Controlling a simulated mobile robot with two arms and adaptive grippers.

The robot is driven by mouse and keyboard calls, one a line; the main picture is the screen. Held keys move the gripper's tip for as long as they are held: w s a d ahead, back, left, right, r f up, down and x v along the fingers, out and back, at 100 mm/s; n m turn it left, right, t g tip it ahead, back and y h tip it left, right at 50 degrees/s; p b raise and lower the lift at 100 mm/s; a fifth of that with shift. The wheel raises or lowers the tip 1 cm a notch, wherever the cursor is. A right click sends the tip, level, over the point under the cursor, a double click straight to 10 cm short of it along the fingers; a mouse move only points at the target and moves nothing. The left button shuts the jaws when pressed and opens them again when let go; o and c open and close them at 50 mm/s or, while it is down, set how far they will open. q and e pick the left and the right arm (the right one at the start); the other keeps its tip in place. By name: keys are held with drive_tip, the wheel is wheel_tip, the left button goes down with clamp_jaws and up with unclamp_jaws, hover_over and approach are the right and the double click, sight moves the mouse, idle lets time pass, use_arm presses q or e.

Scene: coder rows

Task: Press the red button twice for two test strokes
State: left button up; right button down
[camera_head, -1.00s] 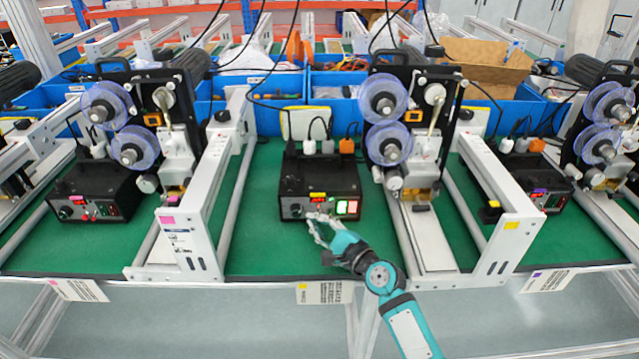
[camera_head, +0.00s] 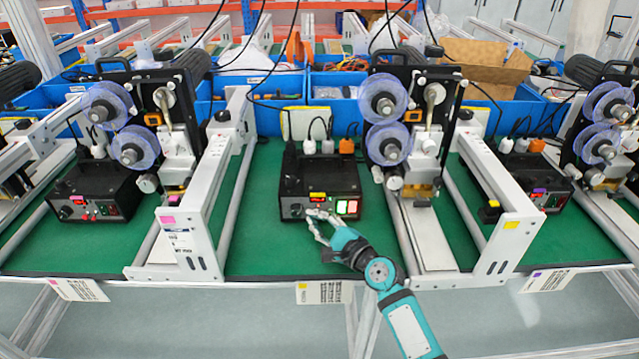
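A black control box (camera_head: 319,180) stands on the green mat in the middle bay. Its front has a red lit display (camera_head: 318,197), a green lit button (camera_head: 341,208), a red lit button (camera_head: 353,207) and a dark knob at the left. My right gripper (camera_head: 309,214) is at the box front, just below the display and left of the lit buttons. Its fingertips are close together with nothing visible between them. They cover part of the lower panel, and I cannot tell whether they touch it. My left gripper is not in view.
A reel machine (camera_head: 386,125) stands right of the box, and a white frame (camera_head: 190,215) stands left. Similar boxes sit in the left bay (camera_head: 92,190) and right bay (camera_head: 535,178). Blue bins (camera_head: 278,88) line the back. The green mat (camera_head: 270,245) in front is clear.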

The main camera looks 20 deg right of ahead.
drive_tip(key=shift+s, duration=0.1)
drive_tip(key=shift+s+f, duration=0.1)
drive_tip(key=shift+s, duration=0.1)
drive_tip(key=shift+s+a+p, duration=0.2)
drive_tip(key=shift+s+p, duration=0.3)
drive_tip(key=shift+s, duration=0.1)
drive_tip(key=shift+s+a+p, duration=0.2)
drive_tip(key=shift+s, duration=0.55)
drive_tip(key=shift+s+a+p, duration=0.25)
drive_tip(key=shift+s, duration=0.55)
drive_tip(key=shift+s+a+p, duration=0.2)
drive_tip(key=shift+s, duration=0.55)
